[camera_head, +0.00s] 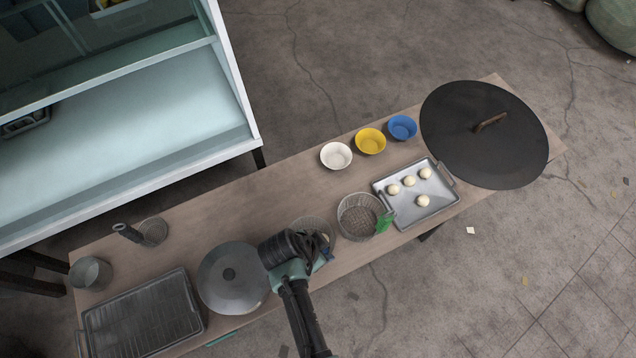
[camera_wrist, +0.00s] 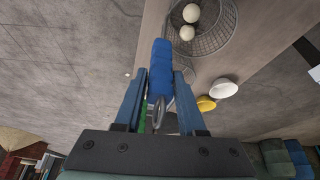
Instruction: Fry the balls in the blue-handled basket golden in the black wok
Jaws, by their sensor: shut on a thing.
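My gripper (camera_wrist: 159,75) is shut on the blue handle (camera_wrist: 161,65) of a wire basket (camera_wrist: 228,38) in the wrist view. Two pale balls (camera_wrist: 188,22) lie in this basket. In the head view the basket (camera_head: 309,223) is partly hidden behind my gripper (camera_head: 318,260). I cannot tell whether it rests on the table or hangs just above it. A round dark grey vessel or lid (camera_head: 228,287) with a dark centre spot sits left of my gripper. I cannot tell whether it is the wok. A large black disc (camera_head: 455,145) with a wooden handle lies at the right end.
A green-handled basket (camera_head: 358,218) stands right of mine, beside a metal tray (camera_head: 407,217) with several pale balls. White (camera_head: 336,156), yellow (camera_head: 370,141) and blue (camera_head: 402,127) bowls line the back edge. A rack tray (camera_head: 140,316) fills the front left. The table's back middle (camera_head: 240,205) is clear.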

